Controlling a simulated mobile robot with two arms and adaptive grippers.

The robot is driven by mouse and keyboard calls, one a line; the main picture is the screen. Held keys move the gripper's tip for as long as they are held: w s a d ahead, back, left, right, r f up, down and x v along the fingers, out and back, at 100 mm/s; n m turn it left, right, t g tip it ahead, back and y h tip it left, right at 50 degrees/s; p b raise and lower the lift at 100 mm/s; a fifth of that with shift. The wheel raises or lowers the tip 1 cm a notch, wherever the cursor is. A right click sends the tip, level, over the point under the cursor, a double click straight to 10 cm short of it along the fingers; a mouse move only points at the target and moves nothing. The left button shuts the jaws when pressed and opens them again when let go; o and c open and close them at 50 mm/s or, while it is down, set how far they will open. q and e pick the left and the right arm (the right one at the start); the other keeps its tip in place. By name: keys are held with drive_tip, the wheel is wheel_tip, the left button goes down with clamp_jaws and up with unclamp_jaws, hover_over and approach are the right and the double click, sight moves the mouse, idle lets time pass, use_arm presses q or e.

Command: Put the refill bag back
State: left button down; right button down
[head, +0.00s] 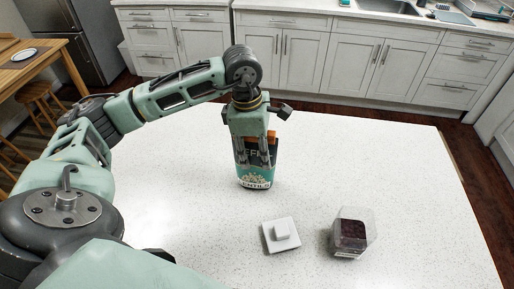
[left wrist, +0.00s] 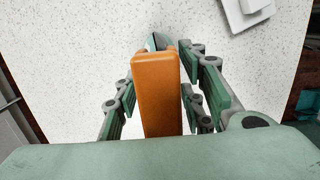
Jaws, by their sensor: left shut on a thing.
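The refill bag (head: 256,172) is a dark and teal pouch with white lettering and an orange top. It stands upright at the middle of the white speckled counter (head: 190,205). My left gripper (head: 254,141) comes down from above and is shut around its upper part, partly hiding it. In the left wrist view the orange top (left wrist: 157,95) shows between the fingers of my left gripper (left wrist: 160,78). I cannot tell whether the bag's base touches the counter. My right gripper is not in view.
A white square object with a raised block (head: 281,235) and a clear box with dark contents (head: 350,236) sit on the counter's near side. The counter's right part is clear. White cabinets (head: 340,60) stand behind; a wooden table (head: 35,62) is at the far left.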

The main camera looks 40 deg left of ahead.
use_arm(q)
drive_tip(key=shift+f, duration=0.15)
drive_tip(key=c, duration=1.6)
unclamp_jaws()
drive_tip(key=shift+f+b, duration=0.15)
drive_tip(key=shift+b, duration=0.15)
drive_tip(key=o, duration=0.5)
